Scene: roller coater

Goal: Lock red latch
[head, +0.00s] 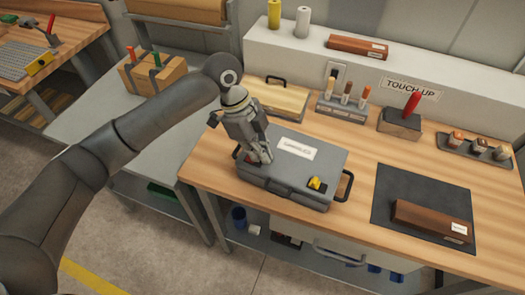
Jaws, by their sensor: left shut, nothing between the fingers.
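A grey case (296,176) with a white label and dark side handles lies closed on the wooden workbench. A red latch (248,158) shows in part at the left of its front edge, mostly hidden by my left gripper. A yellow latch (316,184) sits at the right of the same edge. My left gripper (262,161) points down at the red latch with its fingers shut and empty. I cannot tell whether it touches the latch, or how the latch stands. My right gripper is not in view.
A dark mat (425,203) with a brown block (430,221) lies right of the case. Behind stand a marker holder (342,110), a block with a red-handled tool (401,122) and a wooden box (275,101). Some bare bench top lies between case and mat.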

